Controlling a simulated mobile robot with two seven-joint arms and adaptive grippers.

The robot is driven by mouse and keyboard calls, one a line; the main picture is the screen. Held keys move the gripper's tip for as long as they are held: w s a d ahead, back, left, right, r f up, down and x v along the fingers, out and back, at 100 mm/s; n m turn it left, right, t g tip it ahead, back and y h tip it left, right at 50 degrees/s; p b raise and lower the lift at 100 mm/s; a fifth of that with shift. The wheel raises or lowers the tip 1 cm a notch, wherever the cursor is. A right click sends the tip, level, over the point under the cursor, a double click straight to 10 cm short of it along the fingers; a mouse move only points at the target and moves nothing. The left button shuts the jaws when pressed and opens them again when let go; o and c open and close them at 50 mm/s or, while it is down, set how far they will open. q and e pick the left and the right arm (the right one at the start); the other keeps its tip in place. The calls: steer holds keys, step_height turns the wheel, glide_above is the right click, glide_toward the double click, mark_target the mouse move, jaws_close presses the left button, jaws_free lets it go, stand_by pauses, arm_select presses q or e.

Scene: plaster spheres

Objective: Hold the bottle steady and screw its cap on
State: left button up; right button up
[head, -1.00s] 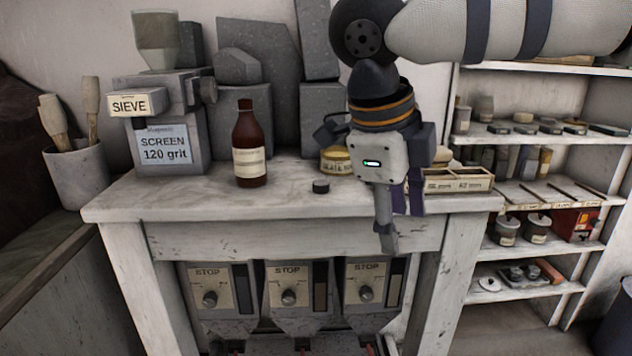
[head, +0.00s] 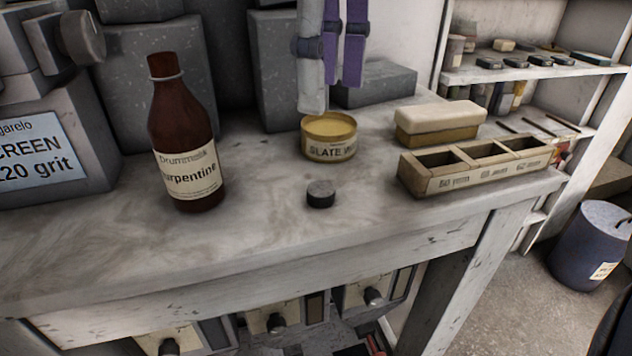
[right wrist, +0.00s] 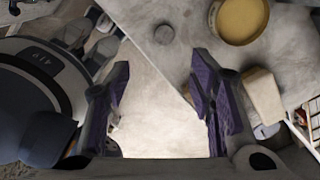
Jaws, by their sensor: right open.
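The brown turpentine bottle (head: 186,140) stands upright on the bench at the left of the head view. Its neck shows no cap. A small dark round cap (head: 320,193) lies flat on the bench, right of the bottle. It also shows in the right wrist view (right wrist: 164,34), beyond my fingers. My right gripper (head: 328,85) hangs at the top of the head view, partly cut off. In the right wrist view my right gripper (right wrist: 160,88) is open and empty, with purple pads apart. My left gripper is not in view.
A yellow-topped tin (head: 328,140) stands behind the cap. A divided wooden tray (head: 475,168) and a pale-topped block (head: 440,122) are at the right. Grey stone blocks (head: 160,85) and the screen box (head: 45,150) crowd the back left. The bench front (head: 250,240) is clear.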

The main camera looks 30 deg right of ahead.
glide_above(321, 188)
steer(key=f, duration=0.6)
steer(key=shift+s+f, duration=0.2)
steer(key=shift+s, duration=0.15)
steer(key=shift+f, duration=0.3)
steer(key=f, duration=0.5)
steer(key=shift+w+f, duration=0.1)
steer(key=shift+w, duration=0.3)
steer(key=c, duration=0.8)
